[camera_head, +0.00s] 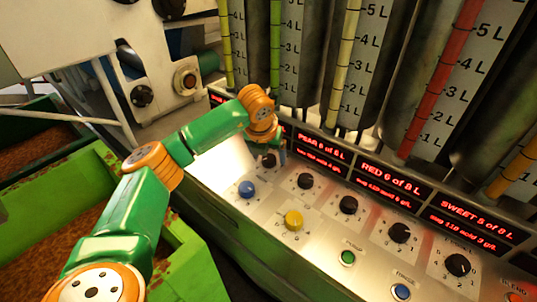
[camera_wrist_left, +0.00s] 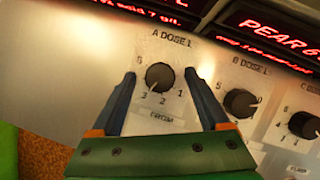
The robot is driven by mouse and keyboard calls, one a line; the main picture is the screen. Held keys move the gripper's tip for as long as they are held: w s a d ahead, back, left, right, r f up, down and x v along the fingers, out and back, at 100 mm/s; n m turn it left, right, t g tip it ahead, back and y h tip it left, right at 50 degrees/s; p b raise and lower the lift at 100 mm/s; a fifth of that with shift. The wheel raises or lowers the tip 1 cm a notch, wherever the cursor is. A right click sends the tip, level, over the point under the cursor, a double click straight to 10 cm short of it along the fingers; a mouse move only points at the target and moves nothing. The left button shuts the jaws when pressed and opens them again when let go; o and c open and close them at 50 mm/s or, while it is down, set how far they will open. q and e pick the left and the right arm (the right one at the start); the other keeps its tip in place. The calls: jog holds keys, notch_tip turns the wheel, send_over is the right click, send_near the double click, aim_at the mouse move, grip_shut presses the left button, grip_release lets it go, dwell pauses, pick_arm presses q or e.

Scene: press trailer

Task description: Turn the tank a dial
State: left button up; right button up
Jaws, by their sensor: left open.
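The tank A dial (camera_wrist_left: 159,77) is a round black knob on the pale metal panel, under the label "A DOSE", with numbers around its lower side. A small light mark on it appears to point to the lower left. It also shows in the head view (camera_head: 269,160), partly beside my gripper. My left gripper (camera_wrist_left: 161,75) is open, with one dark finger on each side of the dial. I cannot tell whether either finger touches it. In the head view my left gripper (camera_head: 277,152) is small and partly hidden by the wrist. My right gripper is not in view.
The B dial (camera_wrist_left: 241,103) and another black dial (camera_wrist_left: 303,124) stand to the right. A blue knob (camera_head: 247,189) and a yellow knob (camera_head: 293,220) sit nearer the front. Red displays (camera_head: 391,182) and tall graduated tanks (camera_head: 364,70) rise behind. A green bin (camera_head: 185,262) is at left.

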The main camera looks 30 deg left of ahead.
pick_arm(q)
jog(key=b+v, duration=0.1)
jog(key=v, duration=0.5)
jog(key=shift+r, duration=0.1)
jog(key=shift+s+r, duration=0.2)
jog(key=shift+r, duration=0.15)
